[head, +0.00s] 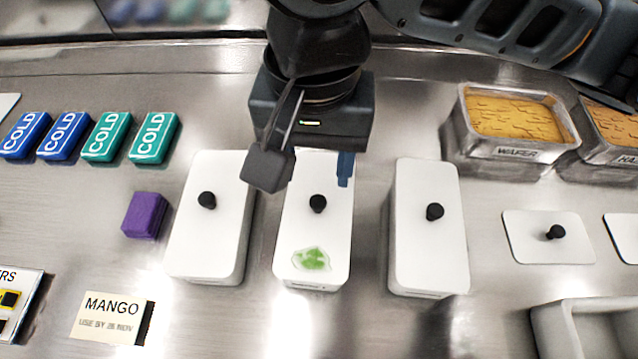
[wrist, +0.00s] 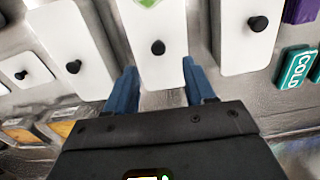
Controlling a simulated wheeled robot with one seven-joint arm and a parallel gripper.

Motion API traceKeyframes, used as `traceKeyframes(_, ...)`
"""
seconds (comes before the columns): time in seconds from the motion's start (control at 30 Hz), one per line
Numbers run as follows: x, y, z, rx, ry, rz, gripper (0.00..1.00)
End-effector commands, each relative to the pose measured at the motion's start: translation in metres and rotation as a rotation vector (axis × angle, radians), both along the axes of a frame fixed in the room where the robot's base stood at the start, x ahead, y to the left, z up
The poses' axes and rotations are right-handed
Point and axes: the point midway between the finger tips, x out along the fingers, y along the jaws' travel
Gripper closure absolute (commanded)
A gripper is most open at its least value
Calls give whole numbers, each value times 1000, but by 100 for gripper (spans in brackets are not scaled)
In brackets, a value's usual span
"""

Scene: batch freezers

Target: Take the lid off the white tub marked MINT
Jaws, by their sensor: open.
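Three white lidded tubs with black knobs stand in a row in the head view: a left tub (head: 214,235), a middle tub (head: 300,225) and a right tub (head: 427,250). The middle lid carries a green leaf picture; no MINT lettering is readable on any tub. The middle tub's black knob (head: 317,203) also shows in the wrist view (wrist: 158,47). My gripper (wrist: 163,88) is open and empty, its blue fingers spread at the far end of the middle tub, short of the knob. In the head view my wrist hides that tub's far end.
Cold packs (head: 155,138) and a purple block (head: 145,215) lie left. A MANGO card (head: 112,318) lies in front. Metal trays, one marked WAFER (head: 515,115), stand right. A loose white lid (head: 548,237) lies on the steel counter, behind a grey container (head: 590,325).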

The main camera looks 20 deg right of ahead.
Motion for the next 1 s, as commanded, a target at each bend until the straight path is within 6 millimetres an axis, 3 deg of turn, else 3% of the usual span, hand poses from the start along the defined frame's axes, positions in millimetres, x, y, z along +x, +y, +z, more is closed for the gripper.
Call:
traceKeyframes(0.6,0,-3,-70,0,0,0,46)
traceKeyframes(0.87,1,-3,-74,2,-1,1,46)
traceKeyframes(1.0,0,-3,-74,2,-1,1,56)
